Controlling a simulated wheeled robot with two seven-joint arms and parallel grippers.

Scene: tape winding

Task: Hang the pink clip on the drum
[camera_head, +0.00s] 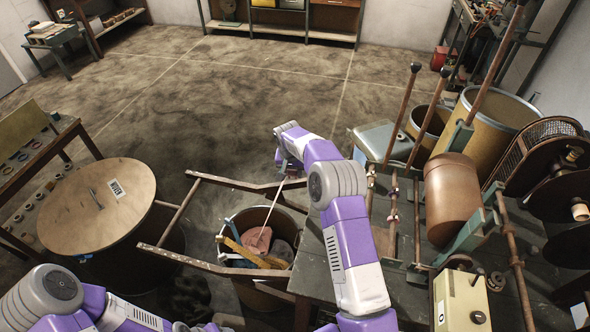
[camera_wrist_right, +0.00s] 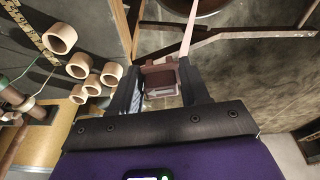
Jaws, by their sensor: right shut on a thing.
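My right gripper (camera_head: 288,160) is out over the floor, left of the bench, at the end of my purple arm. In the right wrist view, its dark fingers (camera_wrist_right: 162,88) are closed on a small brownish-pink piece, which I take for the pink clip (camera_wrist_right: 160,80). A thin pale pink strip (camera_head: 266,212) runs from near this gripper down toward an open bin; it also shows in the right wrist view (camera_wrist_right: 188,35). The copper-brown drum (camera_head: 452,195) is on the bench at right, apart from the gripper. My left arm shows at the bottom left; its fingers are hidden.
A round lidded barrel (camera_head: 97,205) stands at left. Levers (camera_head: 402,112) and tall containers (camera_head: 487,117) crowd the right. The floor beyond is clear.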

